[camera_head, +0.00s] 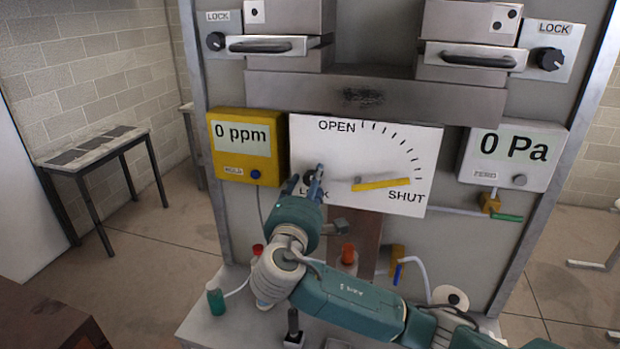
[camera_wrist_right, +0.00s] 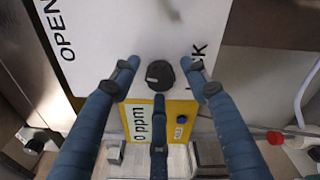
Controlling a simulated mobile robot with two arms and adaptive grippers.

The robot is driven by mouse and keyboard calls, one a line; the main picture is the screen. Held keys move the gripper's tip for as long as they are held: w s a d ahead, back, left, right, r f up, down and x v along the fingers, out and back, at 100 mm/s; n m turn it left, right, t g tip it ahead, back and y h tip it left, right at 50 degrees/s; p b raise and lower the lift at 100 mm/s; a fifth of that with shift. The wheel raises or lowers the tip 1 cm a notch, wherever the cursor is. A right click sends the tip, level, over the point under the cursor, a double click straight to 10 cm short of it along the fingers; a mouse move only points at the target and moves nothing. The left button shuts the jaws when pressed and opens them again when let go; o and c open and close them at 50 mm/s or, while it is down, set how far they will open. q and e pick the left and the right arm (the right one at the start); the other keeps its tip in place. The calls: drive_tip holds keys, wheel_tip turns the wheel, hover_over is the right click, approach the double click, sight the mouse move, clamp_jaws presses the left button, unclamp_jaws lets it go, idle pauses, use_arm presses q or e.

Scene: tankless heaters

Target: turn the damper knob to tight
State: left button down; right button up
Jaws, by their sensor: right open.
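The damper panel (camera_head: 345,150) is a white plate marked OPEN, SHUT and LOCK, with a yellow lever (camera_head: 382,184) pointing towards SHUT. A small black knob (camera_wrist_right: 160,75) sits beside the LOCK label, which is partly hidden by my right gripper. My right gripper (camera_head: 306,184) is at the panel's lower left corner. In the right wrist view its three blue fingers are spread open around the knob, with visible gaps on the left and right sides. I cannot tell how deep the fingertips reach. My left gripper is not in view.
A yellow 0 ppm meter (camera_head: 240,165) is left of the panel and a 0 Pa meter (camera_head: 513,165) right. Above are two drawers with handles (camera_head: 268,46) and other LOCK knobs (camera_head: 550,60). Bottles (camera_head: 215,298) and a joystick (camera_head: 293,326) stand on the ledge below.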

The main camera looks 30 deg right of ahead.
drive_tip(key=shift+w+d, duration=0.1)
drive_tip(key=shift+w, duration=0.05)
drive_tip(key=c, duration=1.2)
drive_tip(key=shift+o, duration=0.2)
drive_tip(key=shift+f, duration=0.1)
drive_tip(key=m+b, duration=0.6)
drive_tip(key=m+h+b, duration=0.1)
drive_tip(key=m+b, duration=1.2)
drive_tip(key=m, duration=0.1)
drive_tip(key=shift+w+f+g+h+b, duration=0.1)
drive_tip(key=shift+f+g+h+b, duration=0.2)
drive_tip(key=shift+g+b, duration=0.1)
drive_tip(key=shift+r, duration=0.1)
